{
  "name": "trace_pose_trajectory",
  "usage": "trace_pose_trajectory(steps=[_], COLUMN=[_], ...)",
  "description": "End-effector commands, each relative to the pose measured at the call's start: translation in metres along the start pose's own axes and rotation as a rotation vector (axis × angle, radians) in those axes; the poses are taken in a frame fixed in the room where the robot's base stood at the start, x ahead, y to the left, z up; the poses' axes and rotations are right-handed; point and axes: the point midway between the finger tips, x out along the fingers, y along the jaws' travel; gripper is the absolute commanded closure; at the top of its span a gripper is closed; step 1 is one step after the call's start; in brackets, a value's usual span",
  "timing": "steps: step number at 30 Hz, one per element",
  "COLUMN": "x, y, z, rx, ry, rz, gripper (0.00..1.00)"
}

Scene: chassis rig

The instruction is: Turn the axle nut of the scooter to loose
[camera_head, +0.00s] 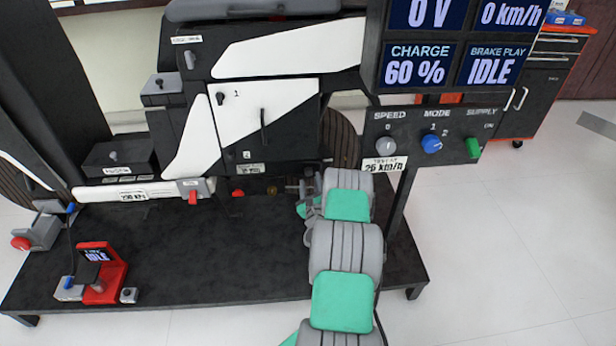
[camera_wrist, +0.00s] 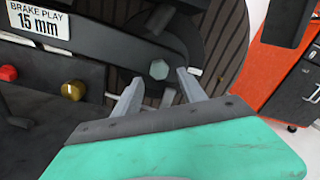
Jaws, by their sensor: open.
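The axle nut (camera_wrist: 159,69) is a pale grey-green hexagon at the centre of a dark round hub in the wrist view. It sits at the end of a dark bar, in front of a brown ribbed wheel (camera_wrist: 226,40). My gripper (camera_wrist: 160,79) is open, its two grey fingers pointing at the hub, one on either side of the nut in the picture. I see no contact, and the remaining depth to the nut is hard to judge. In the head view my gripper (camera_head: 308,186) is by the wheel's lower part, and my arm hides the nut.
A label (camera_wrist: 38,24) reads "BRAKE PLAY 15 mm". A red knob (camera_wrist: 8,73) and a brass knob (camera_wrist: 73,90) are left of the hub. The control panel (camera_head: 425,137) with dials stands right of my arm. A red stand (camera_head: 104,272) is on the platform (camera_head: 215,265), whose front is mostly clear.

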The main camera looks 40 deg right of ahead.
Motion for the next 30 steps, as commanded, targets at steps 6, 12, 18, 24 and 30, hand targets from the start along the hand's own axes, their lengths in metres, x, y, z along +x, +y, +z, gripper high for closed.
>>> trace_pose_trajectory(steps=[6,12,18,24,30], x=[0.026,0.032,0.032,0.032,0.032], y=[0.002,0.002,0.002,0.002,0.002], z=[0.001,0.001,0.002,0.002,0.002], rx=[-0.001,0.001,0.001,0.001,0.001], ry=[-0.002,-0.001,-0.001,-0.001,-0.002], rz=[0.004,0.003,0.004,0.004,0.003], gripper=[0.51,0.51,0.56,0.72,0.88])
